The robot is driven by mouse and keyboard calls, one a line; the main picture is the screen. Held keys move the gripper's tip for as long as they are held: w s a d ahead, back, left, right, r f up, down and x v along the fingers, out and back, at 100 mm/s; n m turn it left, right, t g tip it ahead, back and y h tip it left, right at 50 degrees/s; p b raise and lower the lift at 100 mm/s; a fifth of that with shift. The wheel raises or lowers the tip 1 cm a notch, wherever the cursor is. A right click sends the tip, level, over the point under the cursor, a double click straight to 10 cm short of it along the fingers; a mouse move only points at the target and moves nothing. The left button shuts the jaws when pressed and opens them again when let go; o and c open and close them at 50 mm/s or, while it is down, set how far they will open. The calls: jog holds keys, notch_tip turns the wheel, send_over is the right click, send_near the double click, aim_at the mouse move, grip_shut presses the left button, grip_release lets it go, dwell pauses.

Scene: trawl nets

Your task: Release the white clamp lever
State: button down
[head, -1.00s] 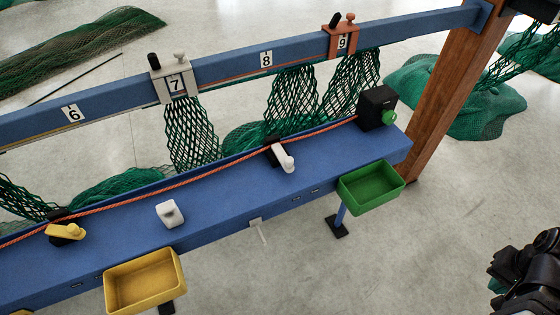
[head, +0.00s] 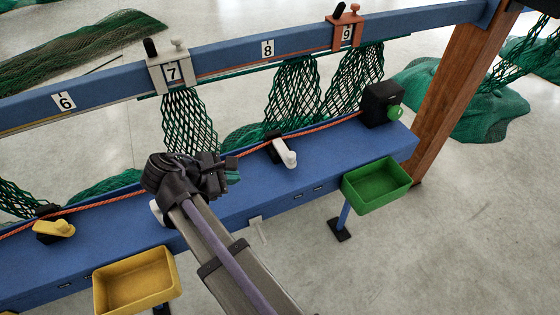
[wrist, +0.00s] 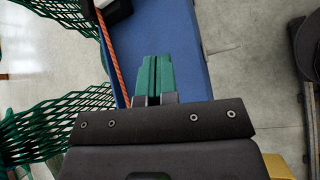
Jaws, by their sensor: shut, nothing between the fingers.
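The white clamp lever (head: 286,152) sits on a dark base on the blue beam (head: 335,150), beside the orange rope (head: 325,128). In the head view it stands to the right of my gripper (head: 232,177) and apart from it. My gripper is over the beam with its green fingers pointing right, toward the lever's side. In the wrist view my green fingers (wrist: 153,78) are together and empty over the beam. A dark block shows at the top edge there; I cannot tell if it belongs to the lever.
A white fitting (head: 156,213) on the beam is mostly hidden by my arm. A yellow lever (head: 54,229) is far left. A yellow bin (head: 97,290) and a green bin (head: 377,200) hang at the front. Green nets (head: 295,90) hang behind from the upper rail.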

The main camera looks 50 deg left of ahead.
jog(key=n, duration=0.1)
jog(key=w+r+n+t, duration=0.1)
jog(key=n, duration=0.1)
jog(key=w+r+n, duration=0.1)
jog(key=shift+w+a+n+t, duration=0.1)
jog(key=shift+a+n+t, duration=0.2)
jog(key=shift+a, duration=0.1)
jog(key=b, duration=0.6)
send_near(287, 159)
jog(key=f, duration=0.1)
jog(key=w+f, duration=0.1)
jog(key=f, duration=0.1)
jog(key=shift+w+f, duration=0.35)
jog(key=shift+f, duration=0.05)
jog(key=w, duration=0.4)
jog(key=shift+w+r, duration=0.15)
